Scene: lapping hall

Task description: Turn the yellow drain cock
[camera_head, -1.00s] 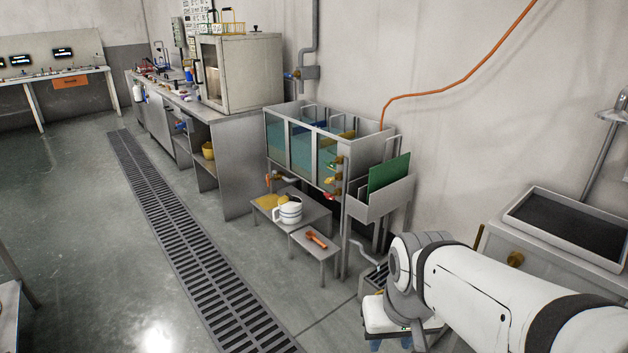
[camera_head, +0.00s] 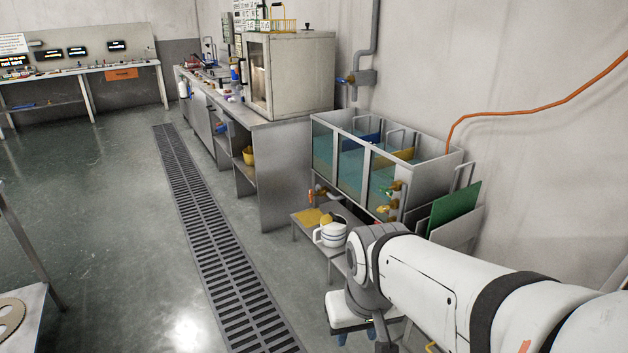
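A low bench (camera_head: 301,224) with a striped white jug (camera_head: 330,234) stands under the tank, left of my wrist. Green and grey plates (camera_head: 455,207) lean at the tank's right. A floor grating (camera_head: 215,240) runs through clear floor at left.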

